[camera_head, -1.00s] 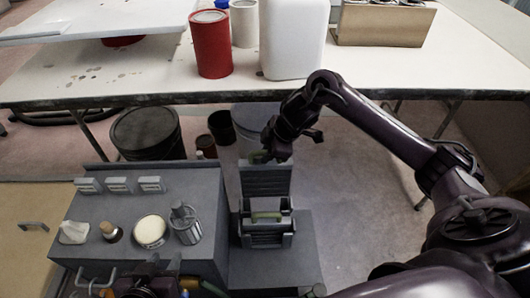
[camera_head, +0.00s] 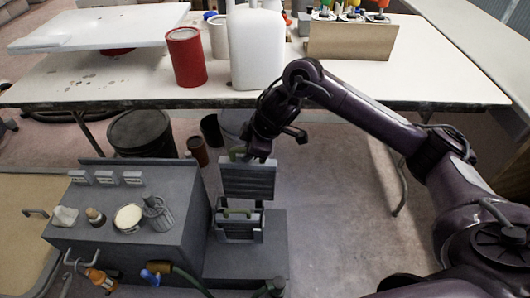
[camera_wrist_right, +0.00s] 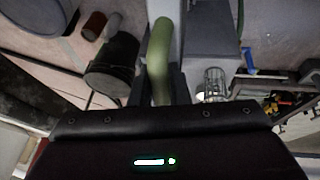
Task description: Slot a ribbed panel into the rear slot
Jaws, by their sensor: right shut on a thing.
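My right gripper (camera_head: 262,150) is shut on the green handle of a dark grey ribbed panel (camera_head: 248,183). In the right wrist view the green handle (camera_wrist_right: 160,45) runs between the fingers. The panel hangs upright above and behind a grey slotted holder (camera_head: 238,239), slightly to its right in the head view. A second ribbed panel with a pale green handle (camera_head: 240,212) sits in the front of the holder. The rear slot is hidden behind it, so I cannot tell whether the held panel's lower edge touches the holder. My left gripper is not in view.
The holder stands on a grey block (camera_head: 245,262) beside a grey cabinet (camera_head: 172,240) bearing small items, including a round white-topped tin (camera_head: 128,218). A dark bin (camera_head: 142,132) stands behind. A white table (camera_head: 120,82) crosses the back. Floor is clear to the right.

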